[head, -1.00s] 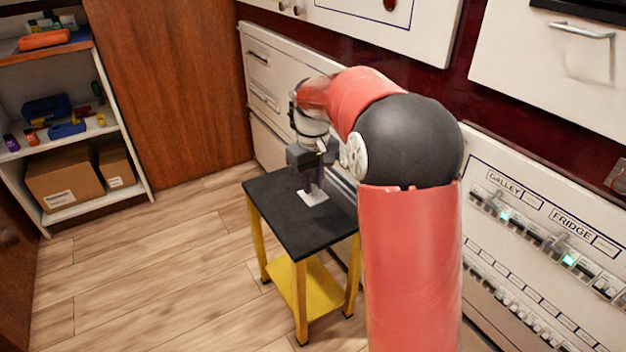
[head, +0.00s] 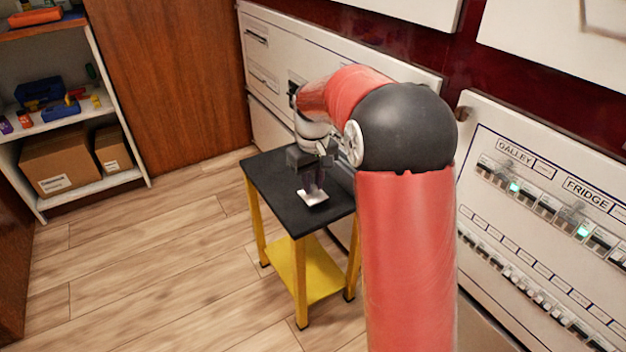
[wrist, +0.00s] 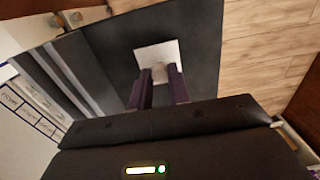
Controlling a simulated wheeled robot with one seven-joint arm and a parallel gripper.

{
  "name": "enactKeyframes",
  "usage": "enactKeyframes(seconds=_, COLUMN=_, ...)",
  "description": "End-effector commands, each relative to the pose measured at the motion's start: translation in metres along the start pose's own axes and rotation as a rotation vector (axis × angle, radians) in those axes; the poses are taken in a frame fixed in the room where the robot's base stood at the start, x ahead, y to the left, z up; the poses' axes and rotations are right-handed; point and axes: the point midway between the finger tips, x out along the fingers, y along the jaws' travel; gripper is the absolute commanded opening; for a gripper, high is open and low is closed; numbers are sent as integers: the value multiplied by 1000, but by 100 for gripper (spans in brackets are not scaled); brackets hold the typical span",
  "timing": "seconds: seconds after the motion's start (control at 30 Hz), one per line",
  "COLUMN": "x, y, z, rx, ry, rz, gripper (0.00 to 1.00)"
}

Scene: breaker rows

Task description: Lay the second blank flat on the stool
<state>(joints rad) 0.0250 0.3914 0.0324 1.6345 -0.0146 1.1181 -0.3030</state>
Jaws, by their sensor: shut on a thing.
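A small white blank (head: 313,198) shows over the black top of the stool (head: 270,180), which has yellow legs and a lower yellow shelf. My gripper (head: 314,187) points down over the stool, its purple fingers at the blank. In the wrist view the blank (wrist: 152,52) is a pale square against the dark top, and my gripper (wrist: 162,80) is shut on a small grey-beige part at its near edge. I cannot tell whether the blank touches the top or hangs just above it. No other blank can be made out on the stool.
White drawers (head: 262,58) stand close behind the stool. A breaker panel (head: 545,210) with lit switches is at the right. A shelf with cardboard boxes (head: 60,162) is at the left. The wooden floor (head: 150,260) left of the stool is clear.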

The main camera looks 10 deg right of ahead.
Motion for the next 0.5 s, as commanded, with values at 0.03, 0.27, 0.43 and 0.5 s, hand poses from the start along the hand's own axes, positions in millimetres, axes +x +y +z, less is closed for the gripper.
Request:
enactKeyframes(seconds=0.03, x=0, y=0, z=0, rx=0, ry=0, rz=0, gripper=0)
enactKeyframes(seconds=0.27, x=2, y=0, z=0, rx=0, ry=0, rz=0, gripper=0)
enactKeyframes(seconds=0.43, x=5, y=0, z=0, rx=0, ry=-1, rz=0, gripper=0)
enactKeyframes(seconds=0.5, x=6, y=0, z=0, rx=0, ry=-1, rz=0, gripper=0)
